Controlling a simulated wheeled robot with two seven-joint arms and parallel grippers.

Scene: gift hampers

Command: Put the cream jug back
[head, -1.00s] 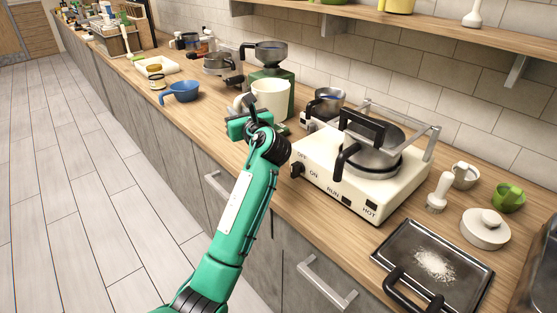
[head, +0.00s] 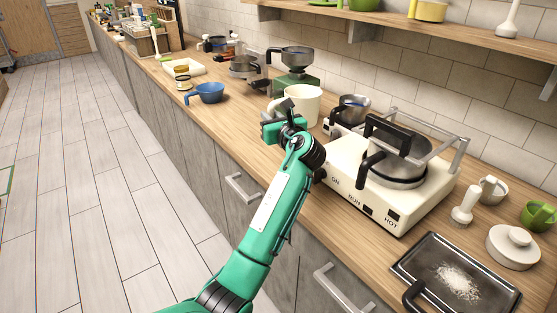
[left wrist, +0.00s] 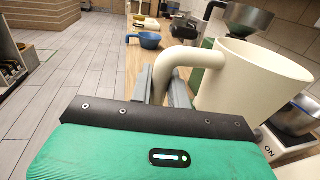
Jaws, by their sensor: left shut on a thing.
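The cream jug (head: 303,106) is at my left gripper (head: 285,117), over the counter in front of the green grinder. In the left wrist view the jug (left wrist: 250,85) shows large at the right, upright, its curved handle (left wrist: 172,62) reaching down between my left gripper's fingers (left wrist: 165,92). The left gripper is shut on that handle. The jug's base is hidden by the arm and the gripper, so I cannot tell whether it touches the counter. My right gripper is not in view.
A green grinder (head: 297,82) stands behind the jug. A cream hot plate machine (head: 380,205) with a lidded pan is to the right. A blue pan (head: 210,93) and a white tray (head: 184,69) lie further left. Bare counter (head: 240,110) lies between the blue pan and my gripper.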

